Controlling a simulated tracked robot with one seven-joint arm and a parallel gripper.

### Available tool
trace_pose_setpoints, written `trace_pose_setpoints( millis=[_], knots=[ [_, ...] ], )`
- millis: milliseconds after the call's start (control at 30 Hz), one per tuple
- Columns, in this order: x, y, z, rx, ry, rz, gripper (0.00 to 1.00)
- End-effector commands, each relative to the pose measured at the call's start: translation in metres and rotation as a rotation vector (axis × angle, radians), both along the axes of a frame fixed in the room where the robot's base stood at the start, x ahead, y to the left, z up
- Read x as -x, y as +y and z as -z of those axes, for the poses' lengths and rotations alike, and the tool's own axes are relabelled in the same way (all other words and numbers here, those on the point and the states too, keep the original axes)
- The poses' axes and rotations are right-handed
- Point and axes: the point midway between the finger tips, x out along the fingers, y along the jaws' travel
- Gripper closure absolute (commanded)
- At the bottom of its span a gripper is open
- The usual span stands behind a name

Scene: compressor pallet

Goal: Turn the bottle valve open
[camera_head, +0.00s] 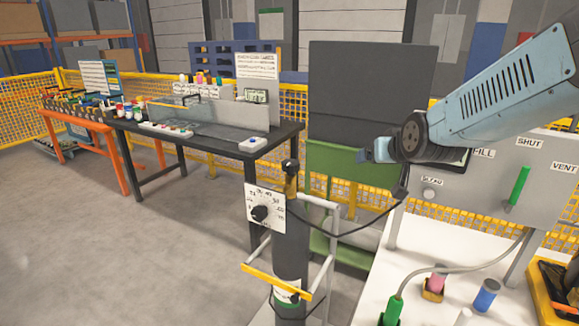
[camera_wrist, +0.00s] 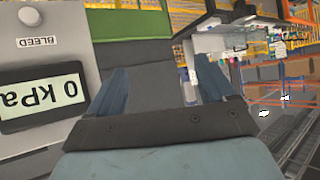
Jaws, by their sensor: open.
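A dark gas bottle (camera_head: 290,245) stands upright in a grey trolley in the head view. A black fitting (camera_head: 290,168) tops it. A black round knob (camera_head: 259,213) sits on a white plate with dial numbers (camera_head: 268,203) at the bottle's upper front; which part is the bottle valve is not labelled. My gripper (camera_head: 370,151) is in the air to the right of and above the bottle top, apart from it. In the wrist view my gripper (camera_wrist: 160,85) has its two blue fingers spread, with nothing seen held between them.
A grey panel (camera_head: 425,215) with a green handle (camera_head: 518,186) and SHUT, FILL and VENT labels stands right. The wrist view shows its 0 kPa display (camera_wrist: 42,104) and BLEED knob (camera_wrist: 29,16). A black hose (camera_head: 350,233) runs from bottle to panel. Open floor (camera_head: 120,240) lies left.

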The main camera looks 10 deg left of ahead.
Motion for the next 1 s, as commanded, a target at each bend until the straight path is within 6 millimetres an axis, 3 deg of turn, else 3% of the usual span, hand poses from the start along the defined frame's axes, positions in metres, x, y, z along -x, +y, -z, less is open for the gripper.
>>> trace_pose_setpoints(
  millis=[100,300,600,800,1000],
  knots=[
    [-0.026,0.033,0.016,-0.021,-0.073,-0.034,0.17],
    [-0.057,0.086,0.040,-0.060,-0.213,-0.082,0.17],
    [-0.074,0.161,0.083,-0.116,-0.423,-0.146,0.17],
    [-0.070,0.191,0.101,-0.143,-0.522,-0.173,0.17],
    [-0.068,0.202,0.106,-0.154,-0.562,-0.182,0.17]
  ],
)
